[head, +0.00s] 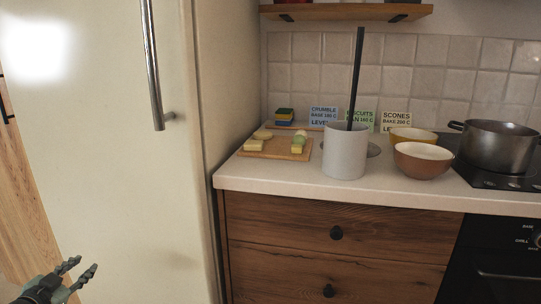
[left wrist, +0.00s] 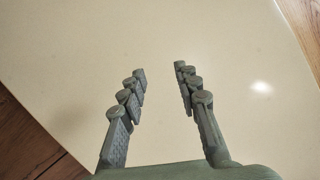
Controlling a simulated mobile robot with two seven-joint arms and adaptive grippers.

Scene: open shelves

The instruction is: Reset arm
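My left gripper (head: 80,270) is at the lower left of the head view, in front of the cream fridge door (head: 100,150). Its two fingers are apart with nothing between them. In the left wrist view the left gripper (left wrist: 160,72) is also open and empty, with a smooth cream surface (left wrist: 60,50) behind it. My right gripper does not show in either view.
The counter (head: 270,180) holds a grey pot (head: 346,155) with a dark rod, a board (head: 262,152) with food pieces, two bowls (head: 423,165), and recipe cards (head: 323,116). A saucepan (head: 497,148) stands on the hob. The fridge has a vertical handle (head: 153,65).

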